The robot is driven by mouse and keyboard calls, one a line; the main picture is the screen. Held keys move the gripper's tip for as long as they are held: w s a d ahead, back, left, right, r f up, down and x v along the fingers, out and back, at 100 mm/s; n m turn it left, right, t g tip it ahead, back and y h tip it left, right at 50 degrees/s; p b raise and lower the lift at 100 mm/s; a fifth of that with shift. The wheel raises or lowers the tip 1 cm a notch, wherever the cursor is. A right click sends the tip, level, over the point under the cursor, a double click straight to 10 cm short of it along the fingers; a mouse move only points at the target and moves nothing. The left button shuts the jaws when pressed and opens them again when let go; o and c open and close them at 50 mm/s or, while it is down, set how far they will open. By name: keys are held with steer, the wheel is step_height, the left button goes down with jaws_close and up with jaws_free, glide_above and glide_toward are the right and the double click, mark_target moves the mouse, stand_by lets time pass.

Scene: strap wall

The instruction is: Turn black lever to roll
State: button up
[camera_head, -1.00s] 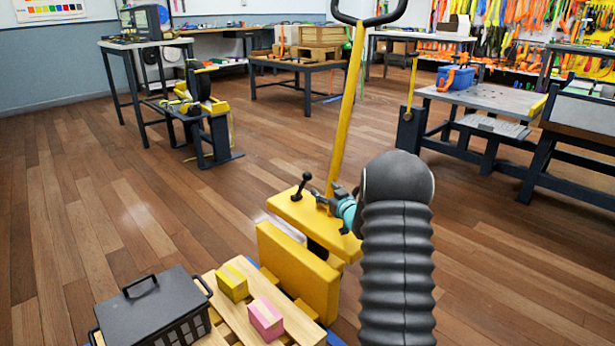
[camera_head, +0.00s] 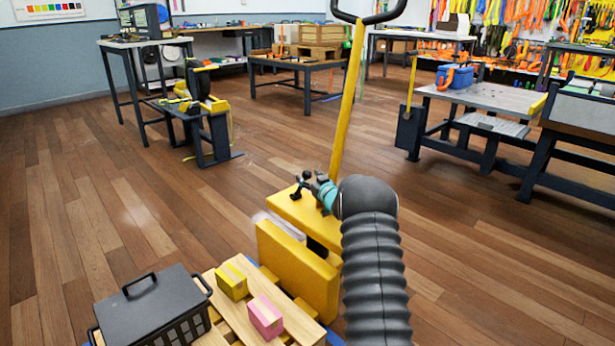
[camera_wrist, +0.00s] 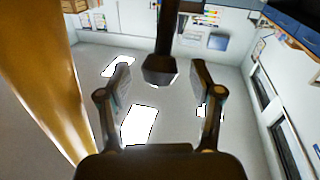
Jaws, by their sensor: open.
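The black lever (camera_head: 296,192) stands on the yellow body of the pallet jack (camera_head: 303,212), left of the yellow handle post. My gripper (camera_head: 308,182) reaches in from the right at the lever's top and partly covers its knob in the head view. In the wrist view my open gripper (camera_wrist: 161,80) has one finger on each side of the picture. The lever (camera_wrist: 167,40) comes down from the top edge there, its wider dark end lying between the fingers, with gaps on both sides. Nothing is held, and I cannot tell the depth exactly.
The yellow handle post (camera_head: 348,100) rises close behind my gripper and fills the left of the wrist view (camera_wrist: 38,80). A pallet (camera_head: 230,318) with a black crate (camera_head: 152,318), a yellow box (camera_head: 232,281) and a pink box (camera_head: 265,316) lies in front. The floor at left is clear.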

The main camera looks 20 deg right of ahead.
steer(key=shift+w, duration=0.9)
